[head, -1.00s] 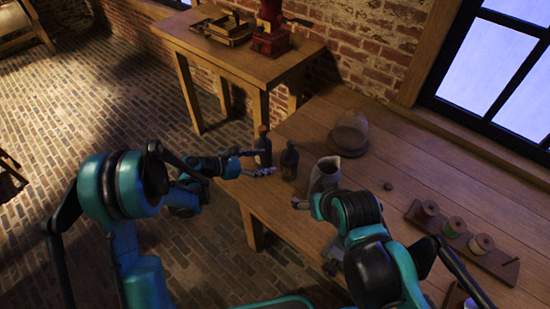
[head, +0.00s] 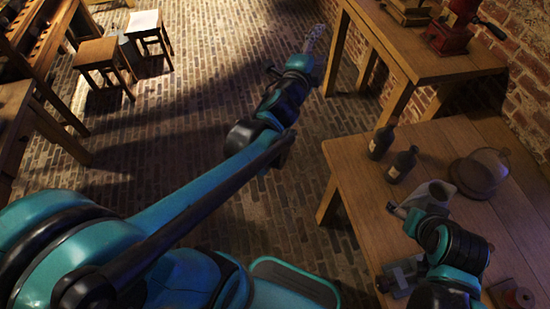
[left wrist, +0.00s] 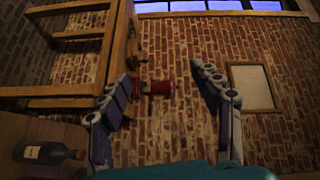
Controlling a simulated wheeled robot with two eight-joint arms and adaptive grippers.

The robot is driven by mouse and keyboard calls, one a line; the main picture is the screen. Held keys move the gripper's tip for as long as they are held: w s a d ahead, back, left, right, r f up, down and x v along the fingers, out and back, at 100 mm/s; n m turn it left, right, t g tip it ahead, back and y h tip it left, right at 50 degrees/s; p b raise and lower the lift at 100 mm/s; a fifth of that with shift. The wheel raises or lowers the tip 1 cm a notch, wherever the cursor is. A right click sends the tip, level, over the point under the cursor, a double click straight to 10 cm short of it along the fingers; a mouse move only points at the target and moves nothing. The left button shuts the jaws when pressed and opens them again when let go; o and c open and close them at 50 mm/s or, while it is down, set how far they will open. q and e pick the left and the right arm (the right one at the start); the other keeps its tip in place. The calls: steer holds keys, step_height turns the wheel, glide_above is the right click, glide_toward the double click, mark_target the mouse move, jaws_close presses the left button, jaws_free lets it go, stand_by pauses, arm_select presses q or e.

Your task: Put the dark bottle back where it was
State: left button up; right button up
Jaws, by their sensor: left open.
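Two dark bottles stand upright near the left edge of the wooden table (head: 355,163): one farther back (head: 381,142) and one nearer with a pale label (head: 402,164). I cannot tell which one the task means. My left gripper (head: 316,38) is open and empty, out over the brick floor beyond the table's left side, clear of both bottles. In the left wrist view its fingers (left wrist: 167,78) are spread with nothing between them, and a labelled dark bottle (left wrist: 46,153) shows at lower left.
A second table (head: 422,60) behind carries a red grinder (head: 452,30). Stools (head: 100,52) stand at the far left. The floor between is open.

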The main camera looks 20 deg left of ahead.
arm_select(q)
steer(key=s+a+f+n+g+y, duration=0.3)
steer(key=s+a+f+n+g, duration=0.15)
steer(key=s+f+n, duration=0.4)
steer(key=s+d+f+n+g+h, duration=0.1)
steer(key=s+d+f+n+g, duration=0.1)
steer(key=s, duration=0.6)
steer(key=s+d+f+n+g+h, duration=0.2)
steer(key=s+f+n+g, duration=0.2)
steer(key=s+f, duration=0.3)
steer(key=shift+s+f+n, duration=0.25)
steer(key=shift+s+n, duration=0.5)
steer(key=shift+s, duration=0.05)
